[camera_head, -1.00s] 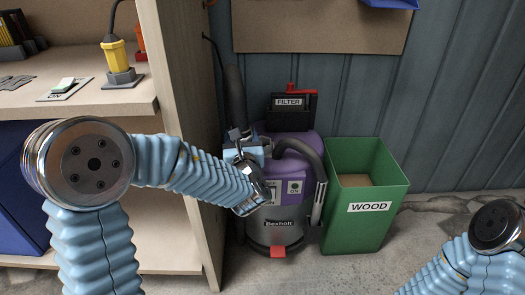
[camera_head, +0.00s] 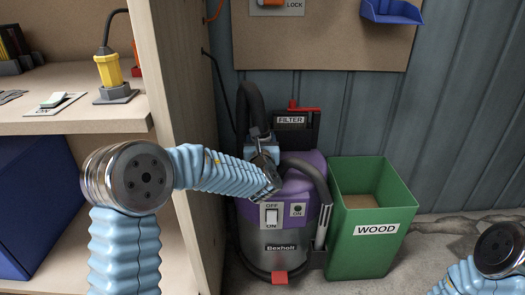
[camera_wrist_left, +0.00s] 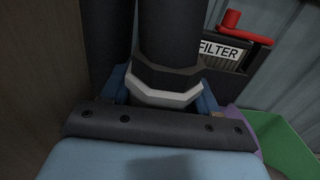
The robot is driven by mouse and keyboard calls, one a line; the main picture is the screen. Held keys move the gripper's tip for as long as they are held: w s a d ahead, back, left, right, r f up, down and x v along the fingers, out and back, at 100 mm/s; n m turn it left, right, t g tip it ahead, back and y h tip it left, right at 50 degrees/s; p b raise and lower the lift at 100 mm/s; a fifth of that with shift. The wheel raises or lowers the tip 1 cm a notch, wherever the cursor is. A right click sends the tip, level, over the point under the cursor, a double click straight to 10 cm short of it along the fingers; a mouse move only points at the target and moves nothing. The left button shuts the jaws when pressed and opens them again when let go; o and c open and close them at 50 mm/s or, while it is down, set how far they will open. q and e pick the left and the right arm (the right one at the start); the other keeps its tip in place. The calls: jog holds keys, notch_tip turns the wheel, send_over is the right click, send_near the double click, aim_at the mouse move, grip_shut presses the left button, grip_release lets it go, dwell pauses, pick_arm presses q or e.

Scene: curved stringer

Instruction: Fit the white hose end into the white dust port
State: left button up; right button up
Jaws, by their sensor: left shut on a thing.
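The white hose end (camera_wrist_left: 165,93) with a dark collar is at the end of a thick dark hose (camera_wrist_left: 172,35) in the left wrist view. My left gripper (camera_wrist_left: 162,95) is shut on it, with a blue finger at each side. In the head view, my left gripper (camera_head: 260,142) is above the purple-topped vacuum (camera_head: 300,172), and the hose (camera_head: 249,98) arches up behind it. The hose end is mostly hidden there. I cannot make out a white dust port in either view. My right gripper is out of view.
A black filter box (camera_head: 297,130) with a red handle stands behind the vacuum. The green WOOD bin (camera_head: 372,220) is on the right. A blue wall tray (camera_head: 392,12) hangs on the pegboard.

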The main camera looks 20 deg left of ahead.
pick_arm(q)
jog(key=shift+w+f, duration=0.2)
jog(key=shift+f, duration=0.05)
jog(key=shift+w+d+f, duration=0.15)
jog(key=shift+f, duration=1.6)
jog(key=shift+f+b, duration=0.1)
jog(key=shift+b, duration=0.25)
jog(key=o, duration=1.1)
jog(key=shift+o, duration=0.2)
jog(key=shift+r, duration=0.2)
jog(key=v, duration=1.2)
